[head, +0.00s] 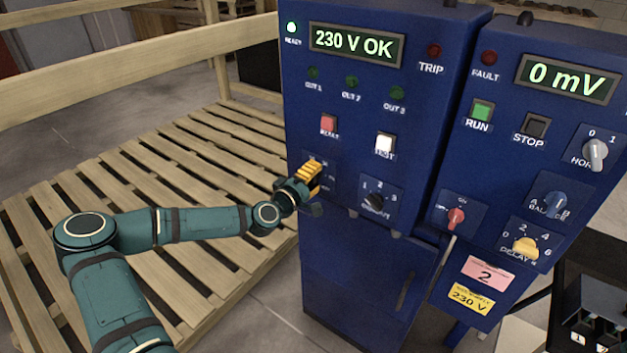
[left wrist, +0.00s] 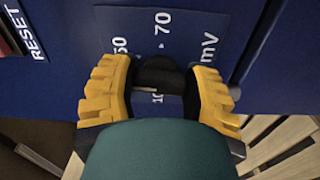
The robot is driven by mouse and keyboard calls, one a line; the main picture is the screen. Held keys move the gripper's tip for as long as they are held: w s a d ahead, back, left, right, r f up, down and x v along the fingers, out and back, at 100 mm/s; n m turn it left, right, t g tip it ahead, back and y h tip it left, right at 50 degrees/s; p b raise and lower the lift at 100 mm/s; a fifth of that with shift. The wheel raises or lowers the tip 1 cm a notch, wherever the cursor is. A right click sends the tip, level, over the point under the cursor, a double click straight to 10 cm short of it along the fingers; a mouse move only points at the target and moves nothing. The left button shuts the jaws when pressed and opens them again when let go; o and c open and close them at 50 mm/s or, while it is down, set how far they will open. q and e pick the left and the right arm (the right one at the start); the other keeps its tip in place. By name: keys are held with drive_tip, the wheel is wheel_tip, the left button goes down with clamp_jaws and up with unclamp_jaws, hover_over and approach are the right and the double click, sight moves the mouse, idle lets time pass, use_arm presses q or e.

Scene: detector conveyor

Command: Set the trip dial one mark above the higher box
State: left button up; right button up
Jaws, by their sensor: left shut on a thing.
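The trip dial, a dark round knob (left wrist: 158,70), sits on a blue plate (left wrist: 205,25) with white marks, of which 70 and mV read clearly. Another mark to its left is partly covered, and one below it is mostly hidden. My left gripper (left wrist: 160,92) has its yellow fingers on both sides of the knob and is shut on it. In the head view my left gripper (head: 308,181) is at the lower left of the left blue cabinet (head: 345,100) and hides the dial. The knob's pointer direction cannot be told. My right gripper is not in view.
The cabinet display (head: 355,45) reads 230 V OK; the right panel's display (head: 567,78) reads 0 mV. Near the dial are a red reset button (head: 328,124), a white test button (head: 385,144) and a selector (head: 377,188). A black rack (head: 590,305) is at lower right.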

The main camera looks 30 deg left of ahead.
use_arm(q)
drive_tip(key=m+b, duration=0.1)
drive_tip(key=m, duration=0.4)
drive_tip(key=shift+m+b, duration=0.3)
drive_tip(key=shift+m, duration=0.1)
drive_tip(key=m+b, duration=0.2)
drive_tip(key=m, duration=0.3)
drive_tip(key=m+b, duration=0.1)
drive_tip(key=m, duration=0.2)
drive_tip(key=shift+a+m, duration=0.1)
drive_tip(key=shift+m, duration=1.4)
drive_tip(key=o, duration=1.2)
